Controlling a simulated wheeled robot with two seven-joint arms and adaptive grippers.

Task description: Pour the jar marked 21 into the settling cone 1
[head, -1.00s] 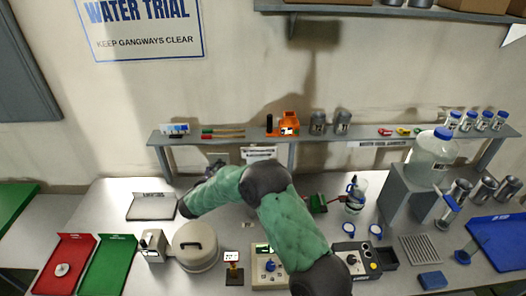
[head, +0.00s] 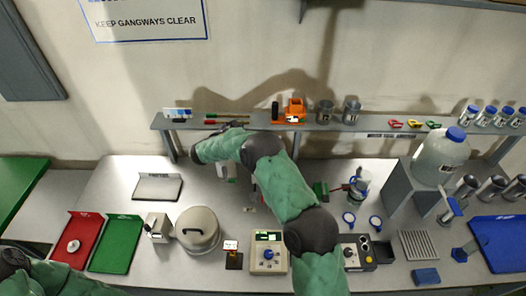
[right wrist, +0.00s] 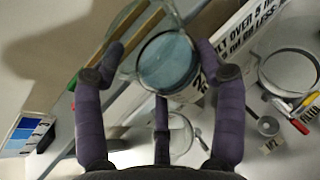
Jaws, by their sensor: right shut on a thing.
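My right gripper (right wrist: 160,72) is shut on a round clear glass vessel (right wrist: 168,64) with pale blue liquid, seen from above in the right wrist view. The settling cone 1 cannot be clearly told; clear glass rings (right wrist: 290,70) stand to the right in the wrist view. My left gripper is out of view; only part of that arm shows at the lower left.
The back shelf (head: 390,127) carries an orange item (head: 293,109), metal cups and blue-lidded jars (head: 490,113). The bench holds a round lidded pot (head: 198,232), a control box (head: 268,255), a big blue-capped bottle (head: 440,157), red and green trays (head: 117,244) and a blue tray (head: 503,240).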

